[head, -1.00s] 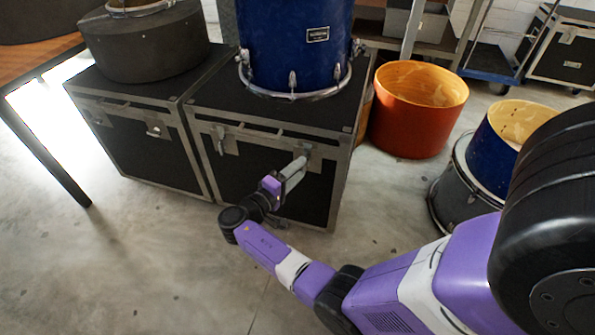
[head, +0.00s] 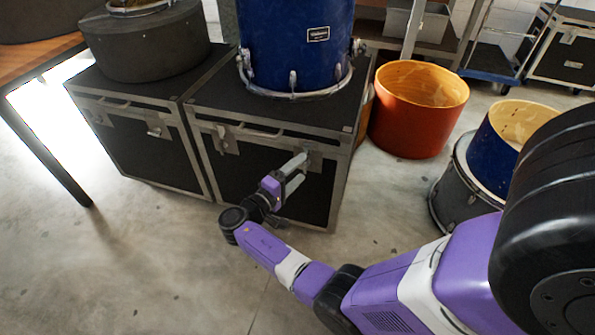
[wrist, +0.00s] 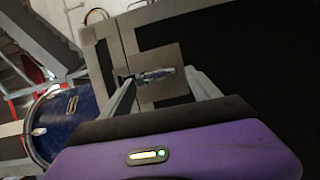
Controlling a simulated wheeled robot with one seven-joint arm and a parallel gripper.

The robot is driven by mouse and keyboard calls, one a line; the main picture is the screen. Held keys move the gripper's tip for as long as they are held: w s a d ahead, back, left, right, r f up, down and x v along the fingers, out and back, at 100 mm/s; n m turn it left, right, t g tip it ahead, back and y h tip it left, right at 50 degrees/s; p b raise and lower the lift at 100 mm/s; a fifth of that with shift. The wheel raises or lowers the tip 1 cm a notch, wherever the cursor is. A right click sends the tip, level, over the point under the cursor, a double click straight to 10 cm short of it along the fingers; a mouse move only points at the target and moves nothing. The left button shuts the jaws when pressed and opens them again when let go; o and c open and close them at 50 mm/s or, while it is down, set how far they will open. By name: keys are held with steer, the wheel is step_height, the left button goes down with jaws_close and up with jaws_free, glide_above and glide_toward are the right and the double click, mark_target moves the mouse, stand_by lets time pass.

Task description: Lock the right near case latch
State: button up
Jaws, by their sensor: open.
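The near right case latch (wrist: 156,76) is a small metal catch on a grey plate on the black case. In the wrist view it lies between my two fingertips, with a gap to the right finger; I cannot tell if the left one touches it. In the head view the latch plate (head: 316,157) is at the upper right of the case front (head: 255,172), partly hidden by my fingers. My gripper (head: 303,166) is open at that latch; its spread fingers also show in the wrist view (wrist: 159,79). Whether the latch is locked is unclear.
A blue drum (head: 295,45) stands on the case lid. A second latch (head: 222,140) is on the case's left front. Another case (head: 135,145) stands to the left. An orange drum shell (head: 410,120) is to the right. The floor in front is clear.

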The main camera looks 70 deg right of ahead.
steer(key=p+v, duration=0.1)
steer(key=v, duration=0.6)
steer(key=shift+a, duration=0.4)
steer(key=shift+w, duration=0.1)
